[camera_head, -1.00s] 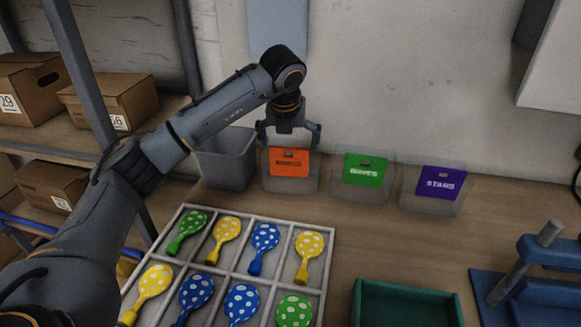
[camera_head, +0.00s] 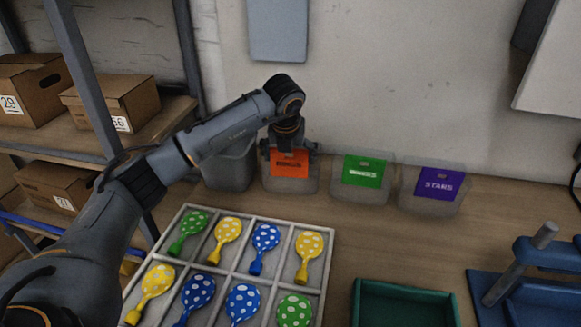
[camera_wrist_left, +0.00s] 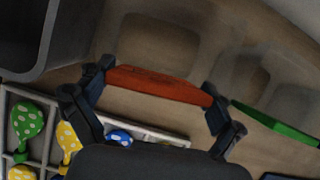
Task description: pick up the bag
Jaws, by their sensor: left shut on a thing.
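The orange bag (camera_head: 289,168) stands upright in a clear bin (camera_head: 291,186) against the back wall. My left gripper (camera_head: 290,150) is over its top edge, fingers pointing down. In the left wrist view the fingers are shut on the two ends of the orange bag (camera_wrist_left: 160,84). A green bag (camera_head: 363,171) and a purple bag (camera_head: 439,183) stand in similar clear bins to the right. The green bag also shows at the right of the left wrist view (camera_wrist_left: 275,123). The lower part of the orange bag is inside its bin. My right gripper is not in view.
A grey bin (camera_head: 230,168) stands left of the orange bag's bin. A white divided tray (camera_head: 240,262) of dotted balloons lies in front. A green tray (camera_head: 405,300) and a blue press (camera_head: 510,275) are at right. A shelf with boxes (camera_head: 112,102) is at left.

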